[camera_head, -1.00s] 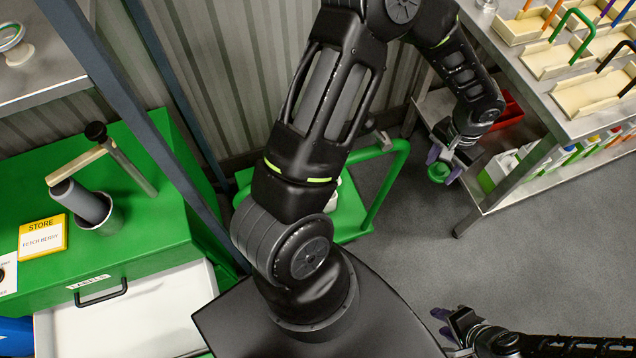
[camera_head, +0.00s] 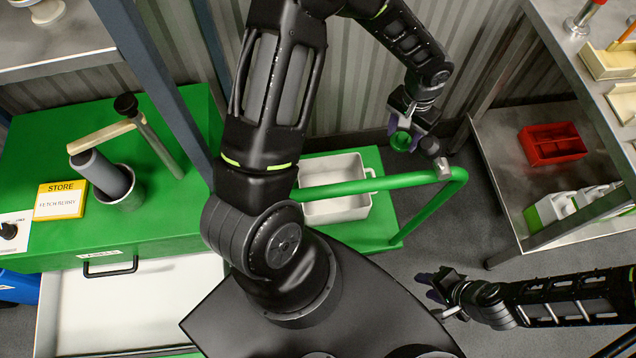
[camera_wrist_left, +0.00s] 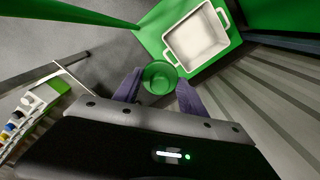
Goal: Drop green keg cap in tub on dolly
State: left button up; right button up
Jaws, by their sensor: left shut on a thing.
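The green keg cap (camera_head: 401,141) is a round cup-like piece held in my left gripper (camera_head: 403,132), up in the air. In the left wrist view the cap (camera_wrist_left: 160,77) sits between the two purple fingers, which are shut on it. The white tub (camera_head: 340,215) stands on the green dolly (camera_head: 376,162), left of and below the cap in the head view; its inside looks empty. The tub (camera_wrist_left: 170,45) is just beyond the cap in the left wrist view. My right gripper (camera_head: 432,287) is low at the right, empty, its fingers apart.
The dolly's green handle (camera_head: 380,183) crosses in front of the tub. A steel shelf bench with a red box (camera_head: 552,144) stands at the right. A green cabinet (camera_head: 60,150) stands at the left. Grey floor lies between dolly and bench.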

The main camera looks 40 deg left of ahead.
pick_arm(q)
jog(key=shift+a+f, duration=0.1)
jog(key=shift+a, duration=0.25)
jog(key=shift+a+f, duration=0.3)
jog(key=shift+f, duration=0.1)
jog(key=s+a+f+m, duration=0.1)
jog(key=a+f+m, duration=0.4)
jog(key=f, duration=0.3)
jog(key=s+a+f+m+b, duration=0.1)
jog(key=s+a+f+m, duration=0.1)
jog(key=a+f+m, duration=0.3)
jog(key=s+a+f+m, duration=0.2)
jog(key=a+f+m, duration=0.4)
jog(key=f, duration=0.7)
jog(key=shift+s+f+m+b, duration=0.25)
jog(key=shift+m+b, duration=0.15)
jog(key=shift+m, duration=0.6)
notch_tip(320, 180, down, 6)
jog(key=b, duration=0.3)
jog(key=shift+b, duration=0.4)
